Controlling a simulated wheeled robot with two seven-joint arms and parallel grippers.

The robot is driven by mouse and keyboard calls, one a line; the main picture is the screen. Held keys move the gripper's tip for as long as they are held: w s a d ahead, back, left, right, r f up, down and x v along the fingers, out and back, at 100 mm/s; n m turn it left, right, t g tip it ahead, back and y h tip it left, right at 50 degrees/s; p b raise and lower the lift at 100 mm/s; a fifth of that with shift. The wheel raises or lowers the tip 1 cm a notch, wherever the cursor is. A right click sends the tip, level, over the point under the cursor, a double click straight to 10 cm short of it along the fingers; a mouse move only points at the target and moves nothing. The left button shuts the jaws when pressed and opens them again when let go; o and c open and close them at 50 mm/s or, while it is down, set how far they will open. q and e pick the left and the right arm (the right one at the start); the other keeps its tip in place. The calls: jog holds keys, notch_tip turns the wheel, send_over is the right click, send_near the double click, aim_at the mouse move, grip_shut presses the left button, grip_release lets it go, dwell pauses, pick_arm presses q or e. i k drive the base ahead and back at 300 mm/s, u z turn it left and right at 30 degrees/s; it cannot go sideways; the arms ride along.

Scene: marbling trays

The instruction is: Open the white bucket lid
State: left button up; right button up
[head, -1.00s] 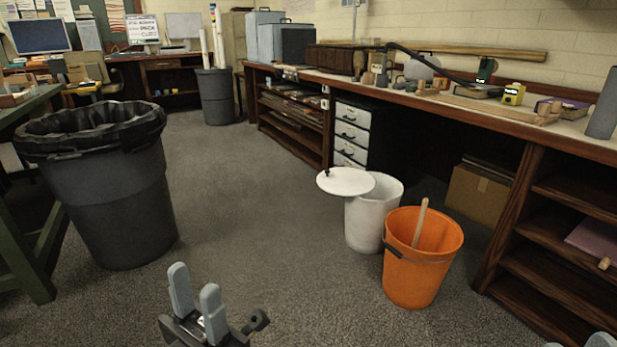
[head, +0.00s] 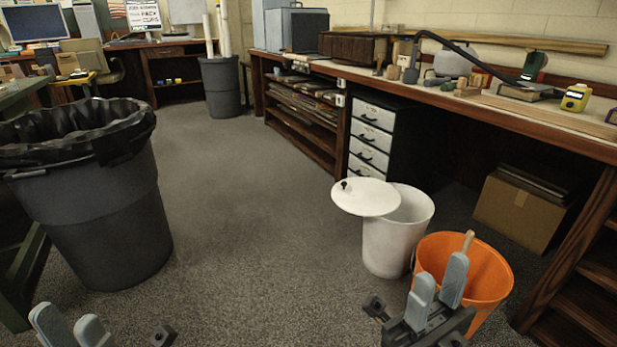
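The white bucket (head: 390,248) stands on the floor right of centre. Its round white lid (head: 368,198) sits off to the left of the mouth, overhanging the rim, with a small dark knob (head: 344,184) near its left edge. Part of the mouth is uncovered on the right. My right gripper (head: 438,281) is open and empty, in front of the orange bucket, nearer the camera than the white bucket. My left gripper (head: 71,320) is at the lower left, partly cut off by the frame, open and empty, far from the lid.
An orange bucket (head: 487,263) with a wooden stick stands against or close by the white bucket's right. A big grey bin (head: 115,225) with a black liner stands at left. A long workbench (head: 470,112) with drawers and shelves runs along the right. Floor between bin and buckets is clear.

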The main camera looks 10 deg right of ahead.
aim_at(361, 195)
jog(key=z, duration=0.05)
jog(key=i, duration=0.8)
jog(key=z, duration=1.05)
jog(key=i, duration=0.65)
jog(key=z, duration=0.7)
